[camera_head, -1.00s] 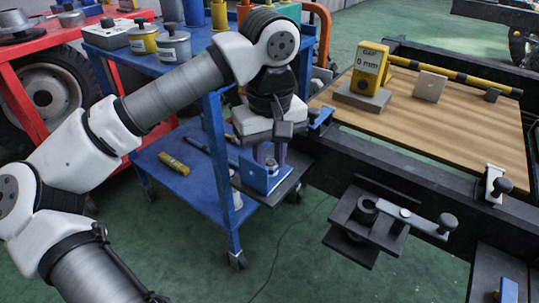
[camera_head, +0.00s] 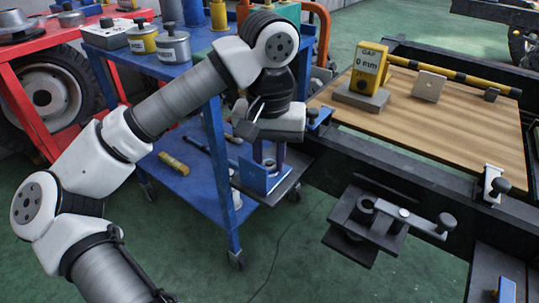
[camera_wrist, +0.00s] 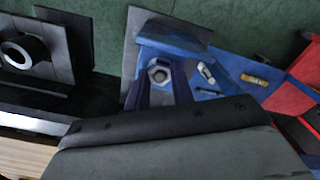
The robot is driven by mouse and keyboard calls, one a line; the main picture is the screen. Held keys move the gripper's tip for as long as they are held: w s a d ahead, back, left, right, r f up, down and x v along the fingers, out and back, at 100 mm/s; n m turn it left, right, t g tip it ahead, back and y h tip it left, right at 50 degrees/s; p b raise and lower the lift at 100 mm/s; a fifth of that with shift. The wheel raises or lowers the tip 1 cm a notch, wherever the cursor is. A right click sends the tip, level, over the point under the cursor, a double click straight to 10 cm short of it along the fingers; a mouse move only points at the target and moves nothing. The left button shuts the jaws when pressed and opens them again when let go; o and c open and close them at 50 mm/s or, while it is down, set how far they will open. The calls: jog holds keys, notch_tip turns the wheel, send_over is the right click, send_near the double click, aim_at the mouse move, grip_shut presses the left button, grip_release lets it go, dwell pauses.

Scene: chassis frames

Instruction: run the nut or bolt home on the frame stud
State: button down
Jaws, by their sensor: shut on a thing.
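My gripper (camera_head: 267,161) points down at a small blue bracket (camera_head: 262,183) on a dark plate beside the frame. In the wrist view, my two dark fingers (camera_wrist: 160,88) are closed around a grey hex nut (camera_wrist: 159,70), one on each side. The nut shows a round opening in its middle and sits in front of the blue bracket's wall (camera_wrist: 172,40). The stud's thread is hidden, so I cannot tell how far down the nut sits.
A black frame rail (camera_head: 375,165) runs to the right, with a crank-like clamp (camera_head: 405,215) on it. A wooden board (camera_head: 440,115) carries a yellow gauge (camera_head: 370,68) reading 0 mm. A blue cart (camera_head: 215,150) stands close behind my gripper.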

jog(key=m, duration=0.5)
jog(key=shift+a+m+p, duration=0.1)
jog(key=shift+m+p, duration=0.25)
jog(key=shift+m, duration=0.05)
jog(key=c, duration=1.1)
grip_release()
jog(key=shift+c, duration=1.2)
